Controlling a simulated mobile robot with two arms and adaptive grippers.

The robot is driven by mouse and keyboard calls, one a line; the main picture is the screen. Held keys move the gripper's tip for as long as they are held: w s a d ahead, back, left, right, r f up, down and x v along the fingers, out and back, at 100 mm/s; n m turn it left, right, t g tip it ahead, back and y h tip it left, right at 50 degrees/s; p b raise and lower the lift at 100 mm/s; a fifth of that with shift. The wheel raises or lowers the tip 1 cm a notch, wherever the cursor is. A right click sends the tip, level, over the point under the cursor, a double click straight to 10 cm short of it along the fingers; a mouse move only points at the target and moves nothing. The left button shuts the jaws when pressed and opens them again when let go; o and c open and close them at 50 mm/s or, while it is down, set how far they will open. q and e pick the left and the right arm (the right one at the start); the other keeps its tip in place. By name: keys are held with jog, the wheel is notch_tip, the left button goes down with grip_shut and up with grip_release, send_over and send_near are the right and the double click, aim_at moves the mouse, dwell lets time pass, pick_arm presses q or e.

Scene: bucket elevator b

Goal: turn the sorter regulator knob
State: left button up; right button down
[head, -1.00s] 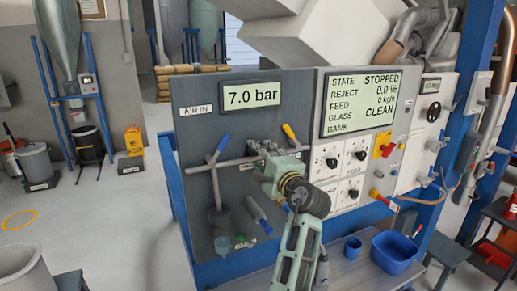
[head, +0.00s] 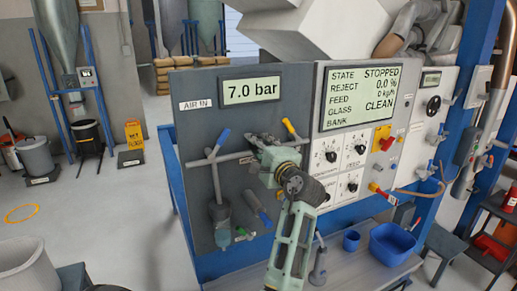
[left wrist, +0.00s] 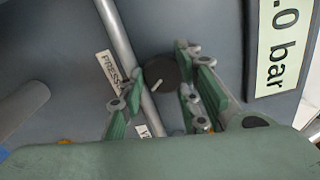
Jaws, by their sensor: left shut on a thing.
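The dark round regulator knob (left wrist: 160,73) sits in front of a grey pipe on the dark panel, beside a label starting "PRESS" (left wrist: 114,67). My left gripper (left wrist: 165,88) has its green finger pads on both sides of the knob and is shut on it. In the head view my left gripper (head: 262,142) is at the panel's pipe, below the "7.0 bar" display (head: 252,90), and hides the knob there. My right gripper is not in view.
Dials (head: 326,153) and a yellow-and-red switch (head: 382,137) are to the right.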

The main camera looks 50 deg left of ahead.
pick_arm(q)
jog(key=n+b, duration=0.6)
jog(key=b, duration=0.1)
jog(key=n+b, duration=0.6)
jog(key=n, duration=0.1)
jog(key=n+b, duration=0.6)
jog(key=b, duration=0.1)
jog(key=shift+w+d+f+n+b, duration=0.2)
jog(key=shift+w+n+b, duration=0.1)
jog(key=shift+w+n, duration=0.1)
jog(key=n+b, duration=0.1)
jog(key=n, duration=0.2)
jog(key=shift+r+n+b, duration=0.3)
jog(key=shift+r+b, duration=0.05)
jog(key=shift+b, duration=0.05)
jog(key=shift+r+n, duration=0.25)
jog(key=shift+n, duration=0.45)
jog(key=shift+r, duration=0.25)
jog(key=o, duration=0.8)
jog(key=shift+o, duration=0.9)
jog(key=shift+w+f, duration=0.15)
jog(key=shift+w, duration=0.05)
